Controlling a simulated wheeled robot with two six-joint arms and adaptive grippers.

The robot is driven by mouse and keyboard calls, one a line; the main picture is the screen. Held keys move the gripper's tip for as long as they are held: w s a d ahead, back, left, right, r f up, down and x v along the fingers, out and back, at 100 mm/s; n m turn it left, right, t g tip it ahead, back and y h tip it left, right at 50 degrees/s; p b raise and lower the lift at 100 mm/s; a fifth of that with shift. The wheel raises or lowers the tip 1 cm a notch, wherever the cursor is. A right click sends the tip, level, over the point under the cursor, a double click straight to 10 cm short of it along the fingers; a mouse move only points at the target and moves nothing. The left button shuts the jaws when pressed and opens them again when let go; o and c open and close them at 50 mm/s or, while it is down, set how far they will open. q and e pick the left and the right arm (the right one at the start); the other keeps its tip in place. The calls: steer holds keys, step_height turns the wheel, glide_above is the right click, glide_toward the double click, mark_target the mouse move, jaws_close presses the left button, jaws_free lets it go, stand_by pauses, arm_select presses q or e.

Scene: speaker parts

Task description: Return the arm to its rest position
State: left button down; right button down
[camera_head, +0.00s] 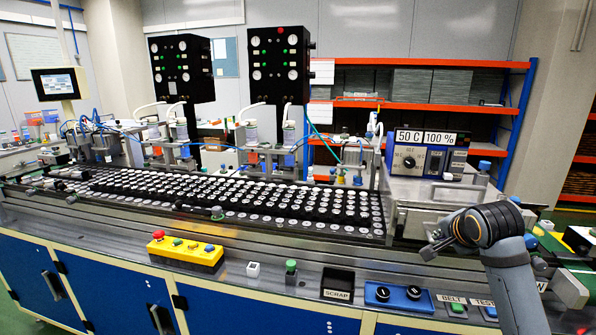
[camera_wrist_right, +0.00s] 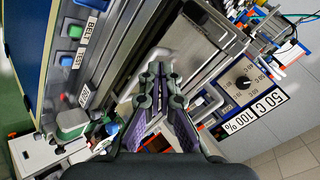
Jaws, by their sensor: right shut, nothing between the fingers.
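My right arm comes in from the lower right in the head view. Its gripper (camera_head: 432,250) points left, above the front rail of the machine near the right end of the belt. In the right wrist view the gripper (camera_wrist_right: 160,75) has its fingertips together, with nothing between them. It is clear of the conveyor belt (camera_head: 270,200), which carries many small round speaker parts in rows. My left gripper is not in view.
Along the front ledge are a yellow button box (camera_head: 185,252), a green button (camera_head: 291,267), a SCRAP bin (camera_head: 338,282) and a blue switch panel (camera_head: 398,297). A control box marked 50 C (camera_head: 425,155) stands behind the gripper. Orange shelving (camera_head: 440,105) is at the back.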

steer(key=s+a+f+n+g, duration=0.1)
steer(key=s+a+f+n, duration=0.3)
steer(key=f, duration=0.5)
steer(key=s+a+f+n+g, duration=0.25)
steer(key=s+f, duration=0.25)
steer(key=f, duration=0.4)
steer(key=s+a+f+n+g, duration=0.1)
steer(key=s+f+n, duration=0.25)
steer(key=s, duration=0.35)
steer(key=s+a+f+n+g+y, duration=0.1)
steer(key=s+a+f+n, duration=0.1)
steer(key=s+f, duration=0.35)
steer(key=s+a+f+n+g, duration=0.1)
steer(key=s+f+n, duration=0.2)
steer(key=s, duration=0.6)
step_height(320, 180, down, 24)
steer(key=d, duration=0.3)
steer(key=s+f+g, duration=0.2)
steer(key=s+f, duration=1.6)
steer(key=s, duration=0.2)
steer(key=shift+s+d+f+m, duration=0.2)
steer(key=shift+d+f+m, duration=0.15)
steer(key=shift+d+m, duration=0.1)
